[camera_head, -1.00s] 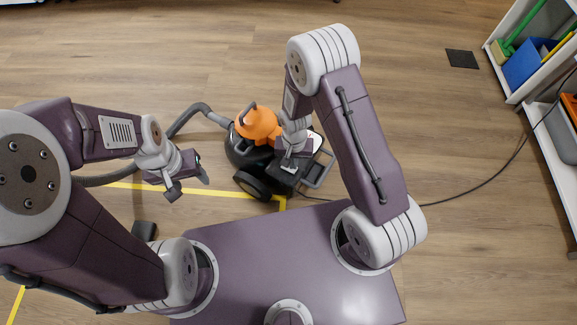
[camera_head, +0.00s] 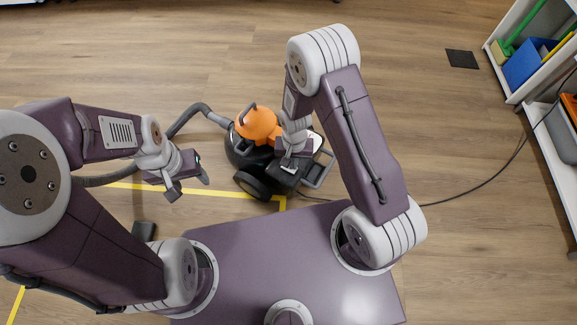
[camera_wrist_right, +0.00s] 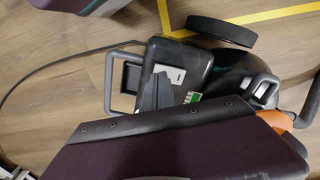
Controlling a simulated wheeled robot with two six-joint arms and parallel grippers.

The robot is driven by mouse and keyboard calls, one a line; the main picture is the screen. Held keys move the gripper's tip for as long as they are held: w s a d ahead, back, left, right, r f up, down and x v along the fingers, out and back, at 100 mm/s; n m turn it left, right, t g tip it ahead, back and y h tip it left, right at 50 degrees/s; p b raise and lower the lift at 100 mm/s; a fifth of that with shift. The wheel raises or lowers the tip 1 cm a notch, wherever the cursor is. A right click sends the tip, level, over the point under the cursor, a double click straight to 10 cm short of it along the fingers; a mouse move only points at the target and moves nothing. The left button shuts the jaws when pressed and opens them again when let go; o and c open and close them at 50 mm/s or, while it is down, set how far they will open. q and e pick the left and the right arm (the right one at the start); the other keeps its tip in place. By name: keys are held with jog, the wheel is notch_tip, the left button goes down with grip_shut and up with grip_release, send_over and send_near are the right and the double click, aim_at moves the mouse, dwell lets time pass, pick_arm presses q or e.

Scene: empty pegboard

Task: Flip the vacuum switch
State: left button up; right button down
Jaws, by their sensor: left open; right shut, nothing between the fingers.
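The vacuum (camera_head: 247,156) is a black canister with an orange top (camera_head: 258,124), standing on the floor in the middle of the head view. In the right wrist view its black rear box (camera_wrist_right: 196,62) carries a light grey plate (camera_wrist_right: 170,73) and a small green-and-white label (camera_wrist_right: 192,97). I cannot tell which part is the switch. My right gripper (camera_head: 287,172) is shut and empty over this box; its dark fingers (camera_wrist_right: 157,92) overlap the plate's lower edge in the wrist view. Contact cannot be told. My left gripper (camera_head: 188,187) is open and empty, left of the vacuum.
A grey hose (camera_head: 190,113) curves from the vacuum to the left, behind my left gripper. A grey handle frame (camera_head: 322,170) sticks out from the box. A black cable (camera_head: 470,188) runs right across the floor toward a white shelf (camera_head: 545,60).

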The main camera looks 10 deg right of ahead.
jog(key=shift+f+b, duration=0.6)
jog(key=shift+f, duration=0.35)
dwell(0.7)
notch_tip(320, 180, up, 7)
jog(key=p, duration=0.7)
jog(key=shift+r+p, duration=0.15)
jog(key=shift+p, duration=0.15)
